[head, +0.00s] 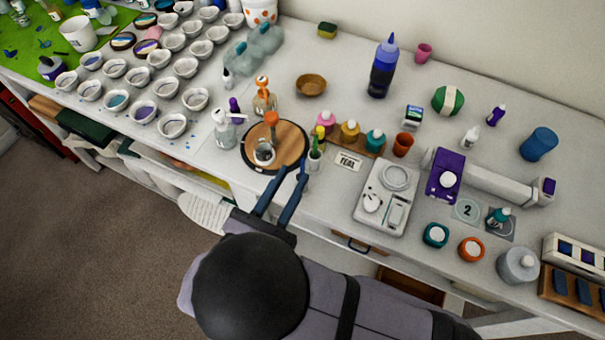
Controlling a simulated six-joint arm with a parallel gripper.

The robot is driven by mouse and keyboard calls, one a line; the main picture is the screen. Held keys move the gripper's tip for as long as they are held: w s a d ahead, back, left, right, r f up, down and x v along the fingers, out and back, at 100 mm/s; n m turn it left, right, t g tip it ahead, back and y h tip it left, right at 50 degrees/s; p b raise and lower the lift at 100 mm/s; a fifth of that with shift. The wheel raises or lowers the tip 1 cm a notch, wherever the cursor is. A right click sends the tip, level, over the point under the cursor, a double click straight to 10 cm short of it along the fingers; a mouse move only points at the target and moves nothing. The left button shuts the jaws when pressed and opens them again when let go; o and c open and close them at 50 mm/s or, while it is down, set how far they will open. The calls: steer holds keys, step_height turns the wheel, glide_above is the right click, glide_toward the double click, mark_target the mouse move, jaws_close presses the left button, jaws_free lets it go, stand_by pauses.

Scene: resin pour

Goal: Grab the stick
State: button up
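My gripper (291,171) is at the front edge of the table, its two dark blue fingers apart with nothing visible between them. Its fingertips are close to the front edge of a round wooden board (290,136). On the board stands a small cup (264,154), with an orange-topped upright piece (271,119) at it. Just right of the board, a small white holder (314,160) has thin upright pieces with green (316,140) showing. I cannot tell for certain which thin piece is the stick.
A white bottle (223,130) and an amber bottle (264,101) stand left of and behind the board. Several white cups (172,125) fill the left.

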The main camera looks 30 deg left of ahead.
mark_target(301, 167)
steer(key=shift+w+d+p, duration=0.2)
steer(key=shift+w+p, duration=0.9)
steer(key=shift+w, duration=1.65)
steer(key=shift+f, duration=0.1)
jaws_close()
